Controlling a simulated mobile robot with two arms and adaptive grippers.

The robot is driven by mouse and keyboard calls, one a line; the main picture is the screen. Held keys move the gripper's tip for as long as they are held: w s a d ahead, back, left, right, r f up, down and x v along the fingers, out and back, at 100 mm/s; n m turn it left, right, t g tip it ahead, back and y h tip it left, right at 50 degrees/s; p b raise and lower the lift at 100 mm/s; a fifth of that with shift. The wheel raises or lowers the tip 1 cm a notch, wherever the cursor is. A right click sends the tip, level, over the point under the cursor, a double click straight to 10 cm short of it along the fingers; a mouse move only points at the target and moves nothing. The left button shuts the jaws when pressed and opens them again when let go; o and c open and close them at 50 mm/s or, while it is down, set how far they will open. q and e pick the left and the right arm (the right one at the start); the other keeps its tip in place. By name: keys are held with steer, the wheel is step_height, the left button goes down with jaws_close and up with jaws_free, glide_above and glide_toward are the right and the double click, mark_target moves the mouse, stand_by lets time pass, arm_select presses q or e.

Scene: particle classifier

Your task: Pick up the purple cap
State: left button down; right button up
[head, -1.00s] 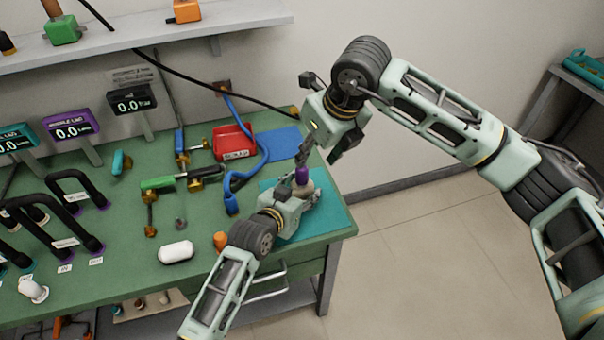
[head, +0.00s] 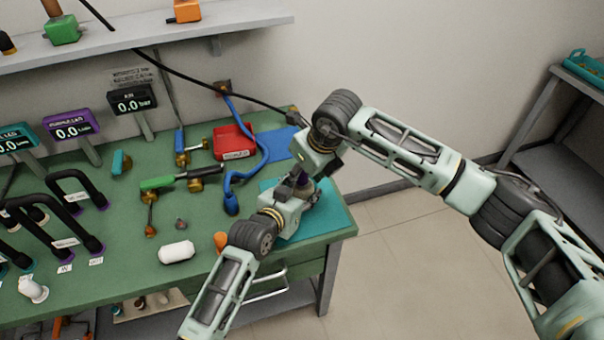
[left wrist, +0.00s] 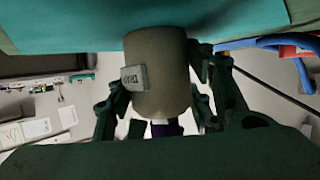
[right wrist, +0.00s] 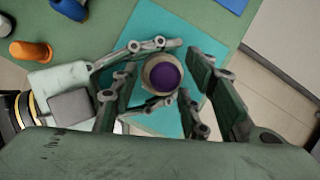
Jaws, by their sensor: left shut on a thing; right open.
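The purple cap (right wrist: 163,76) sits on top of a beige-grey cylindrical container (left wrist: 157,70) with a small label. My left gripper (left wrist: 157,92) is shut on the container's side and holds it upright over the teal mat. In the right wrist view, the fingers of my right gripper (right wrist: 165,78) are open, one on each side of the cap, with gaps visible. In the head view, the cap is mostly hidden between the two grippers. In the left wrist view, part of the cap (left wrist: 166,128) shows beyond the container's end.
The teal mat (head: 331,218) lies at the bench's right corner. A red bin (head: 232,138), a blue hose (head: 263,150), an orange cap (head: 220,240) and a white capsule-shaped object (head: 177,252) lie to the left. Open floor is on the right.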

steer(key=shift+w+f, duration=0.1)
steer(key=shift+f, duration=0.15)
steer(key=shift+c, duration=0.5)
steer(key=c, duration=0.9)
step_height(320, 180, up, 10)
steer(key=shift+r, duration=0.1)
